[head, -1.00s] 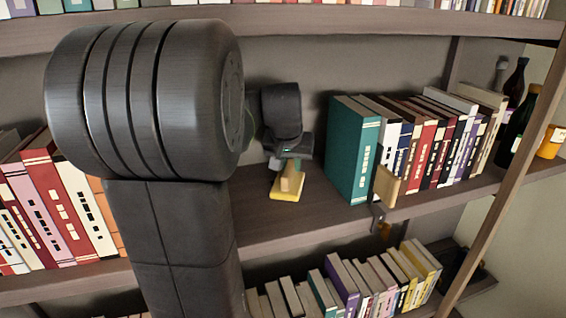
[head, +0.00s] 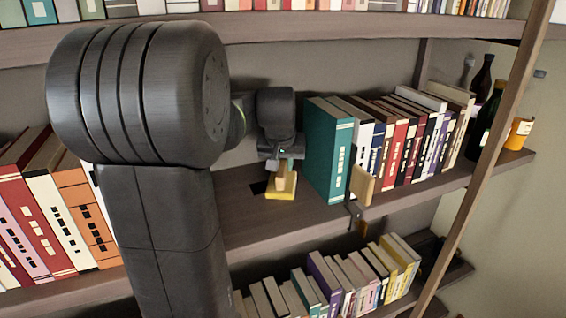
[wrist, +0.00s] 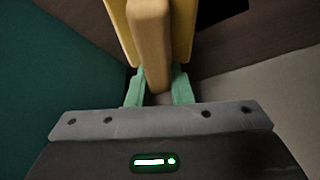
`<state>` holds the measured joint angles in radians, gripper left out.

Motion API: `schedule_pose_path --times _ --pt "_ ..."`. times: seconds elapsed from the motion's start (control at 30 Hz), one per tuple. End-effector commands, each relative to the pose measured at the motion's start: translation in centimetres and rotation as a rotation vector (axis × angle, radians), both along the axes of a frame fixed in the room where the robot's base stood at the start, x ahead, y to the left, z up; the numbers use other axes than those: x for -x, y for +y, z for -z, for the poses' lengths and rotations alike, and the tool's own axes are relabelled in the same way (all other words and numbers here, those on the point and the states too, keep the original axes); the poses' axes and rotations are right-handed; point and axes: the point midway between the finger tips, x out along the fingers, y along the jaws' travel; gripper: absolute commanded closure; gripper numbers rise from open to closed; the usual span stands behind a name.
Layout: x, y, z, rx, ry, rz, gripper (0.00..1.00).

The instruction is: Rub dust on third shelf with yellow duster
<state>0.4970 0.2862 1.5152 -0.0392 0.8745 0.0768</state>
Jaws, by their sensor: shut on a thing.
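The yellow duster (head: 281,190) has its flat yellow pad down at the shelf board (head: 240,230), just left of the teal book. My gripper (head: 284,163) is shut on the duster's tan handle from above. In the wrist view the green fingertips (wrist: 158,92) close on either side of the handle, and the duster (wrist: 152,35) reaches up the picture. A dark patch, seemingly the dust (head: 257,187), lies on the board just left of the pad. It also shows black at the top right of the wrist view (wrist: 215,12). Whether the pad covers more dust is hidden.
The teal book (head: 328,150) stands close right of my gripper, with a row of books (head: 405,135) beyond it. A wooden block (head: 362,185) juts out at the shelf's front edge. Bottles (head: 490,115) stand far right. Books (head: 50,205) fill the left.

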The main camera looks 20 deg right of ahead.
Motion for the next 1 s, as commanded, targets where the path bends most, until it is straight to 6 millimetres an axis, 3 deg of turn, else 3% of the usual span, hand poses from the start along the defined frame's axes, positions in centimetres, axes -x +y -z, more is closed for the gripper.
schedule_pose_path --times 0.3,0.57,1.0 --pt "-0.2 2.8 0.4 -0.001 0.0 -0.003 1.0" --pt "-0.2 3.8 0.5 -0.002 0.003 -0.001 1.0" --pt "-0.3 7.0 0.4 -0.004 0.006 -0.002 1.0"
